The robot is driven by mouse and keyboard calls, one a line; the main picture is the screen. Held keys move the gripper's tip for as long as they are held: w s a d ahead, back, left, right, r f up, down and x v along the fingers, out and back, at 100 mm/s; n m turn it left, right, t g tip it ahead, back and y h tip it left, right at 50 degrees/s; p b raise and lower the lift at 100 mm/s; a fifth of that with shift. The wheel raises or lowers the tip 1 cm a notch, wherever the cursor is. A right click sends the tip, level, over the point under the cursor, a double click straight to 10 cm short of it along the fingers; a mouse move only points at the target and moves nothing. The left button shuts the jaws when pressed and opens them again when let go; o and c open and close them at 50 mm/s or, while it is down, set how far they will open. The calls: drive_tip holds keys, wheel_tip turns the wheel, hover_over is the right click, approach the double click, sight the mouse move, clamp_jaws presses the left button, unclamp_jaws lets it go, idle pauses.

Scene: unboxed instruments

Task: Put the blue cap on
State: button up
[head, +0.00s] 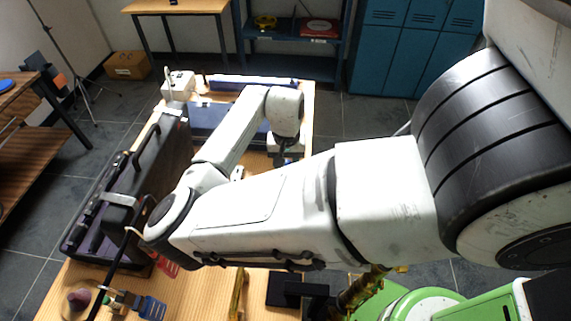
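My gripper (287,148) is a small dark shape below the white wrist, over the far middle of the wooden table (200,288). Its fingers are too small and too dark to tell whether they are open or shut, or hold anything. I cannot pick out the blue cap with certainty. A small blue ribbed piece (151,307) lies at the table's near left. A flat blue disc (6,85) lies on a bench at the far left. My arm crosses the picture and hides much of the table's middle.
A black open case (150,165) stands along the table's left side. A long blue case (207,116) and a white device (178,83) are at the far end. A round dish (78,299), a yellow bar (238,292) and a black object (297,290) are near the front.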

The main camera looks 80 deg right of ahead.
idle(0.5)
drive_tip(key=shift+m, duration=0.6)
drive_tip(key=shift+f+p, duration=0.4)
drive_tip(key=shift+f, duration=0.3)
idle(1.7)
drive_tip(key=shift+f+b, duration=1)
drive_tip(key=shift+f, duration=0.75)
idle(1.4)
drive_tip(key=o, duration=1.2)
drive_tip(key=shift+c, duration=0.4)
drive_tip(key=shift+c, duration=0.6)
